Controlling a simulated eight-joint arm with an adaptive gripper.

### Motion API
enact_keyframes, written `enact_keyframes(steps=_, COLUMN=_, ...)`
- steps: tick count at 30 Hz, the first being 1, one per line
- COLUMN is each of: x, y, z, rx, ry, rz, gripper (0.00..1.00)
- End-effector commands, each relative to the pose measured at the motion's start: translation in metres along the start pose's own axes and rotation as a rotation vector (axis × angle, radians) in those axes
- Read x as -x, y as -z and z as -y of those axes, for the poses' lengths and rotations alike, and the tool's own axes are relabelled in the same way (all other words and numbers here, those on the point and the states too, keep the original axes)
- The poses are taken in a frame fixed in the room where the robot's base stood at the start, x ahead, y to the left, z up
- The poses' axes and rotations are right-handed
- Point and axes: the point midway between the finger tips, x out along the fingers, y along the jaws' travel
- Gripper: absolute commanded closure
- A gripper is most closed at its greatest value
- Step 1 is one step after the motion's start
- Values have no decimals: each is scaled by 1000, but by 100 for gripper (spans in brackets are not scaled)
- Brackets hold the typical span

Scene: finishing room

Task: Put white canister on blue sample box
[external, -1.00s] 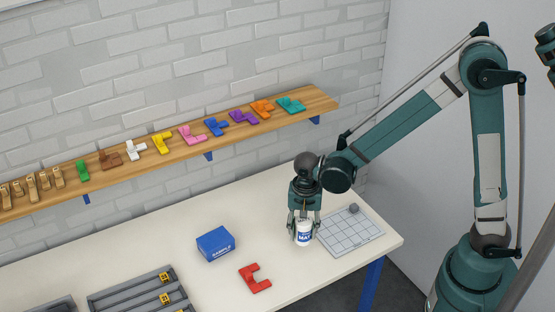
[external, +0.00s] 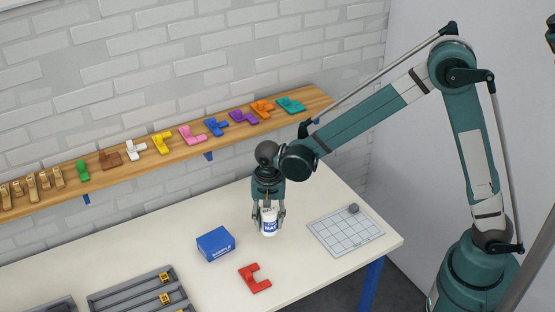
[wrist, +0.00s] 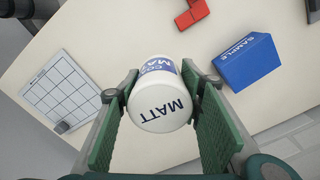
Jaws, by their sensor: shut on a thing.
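The white canister (external: 269,222) has a blue label and is held between the fingers of my gripper (external: 268,216). In the wrist view the canister (wrist: 160,103) shows the word MATT on its white lid, with my gripper (wrist: 160,110) shut on its sides. The blue sample box (external: 215,244) lies on the table to the left of the canister, a short gap apart. It also shows in the wrist view (wrist: 247,62), at the right. I cannot tell exactly how high the canister is above the table.
A red angular piece (external: 254,279) lies in front of the box and canister. A white gridded plate (external: 340,236) with a small grey knob is at the right. A grey slotted tray (external: 125,297) is at the front left. A wooden shelf (external: 225,138) with coloured pieces runs along the wall.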

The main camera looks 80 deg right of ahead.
Motion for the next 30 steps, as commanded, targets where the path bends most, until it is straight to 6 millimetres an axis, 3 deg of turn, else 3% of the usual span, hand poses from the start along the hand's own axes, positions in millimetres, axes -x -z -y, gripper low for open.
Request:
enact_keyframes(steps=3, x=8, y=2, z=32, rx=17, ry=0, rz=0, gripper=80)
enact_keyframes(steps=18, x=30, y=6, z=153, rx=91, ry=0, rz=0, gripper=80)
enact_keyframes(steps=24, x=34, y=6, z=187, rx=113, ry=0, rz=0, gripper=80)
enact_keyframes(steps=30, x=36, y=6, z=203, rx=125, ry=0, rz=0, gripper=80)
